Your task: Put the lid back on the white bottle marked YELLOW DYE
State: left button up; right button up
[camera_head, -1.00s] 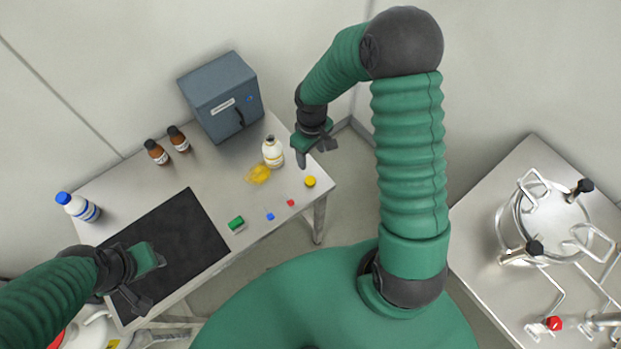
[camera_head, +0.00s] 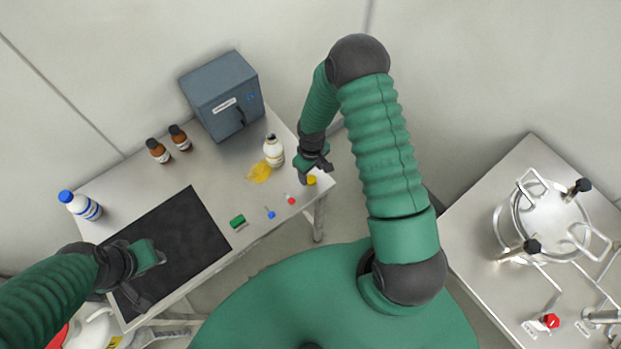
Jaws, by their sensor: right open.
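The white bottle (camera_head: 274,153) stands upright and open near the right end of the steel table, with a yellow spill (camera_head: 258,172) beside it. Its label is too small to read. A yellow lid (camera_head: 311,180) lies on the table near its right corner. My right gripper (camera_head: 310,178) is open, low at the yellow lid, partly covering it; I cannot tell whether it touches the lid. My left gripper (camera_head: 150,274) hangs over the black mat, apart from the bottle and lid; its jaw state is unclear.
Two brown bottles (camera_head: 168,146), a grey box (camera_head: 222,100) and a blue-capped bottle (camera_head: 80,205) stand behind. The black mat (camera_head: 180,240) is bare.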

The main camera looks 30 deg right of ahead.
aim_at(310, 178)
jog(key=f, duration=0.1)
jog(key=f+p, duration=0.1)
jog(key=f, duration=0.3)
jog(key=shift+w+d, duration=0.1)
jog(key=shift+w, duration=0.3)
jog(key=shift+s, duration=0.1)
jog(key=shift+r, duration=0.1)
grip_shut()
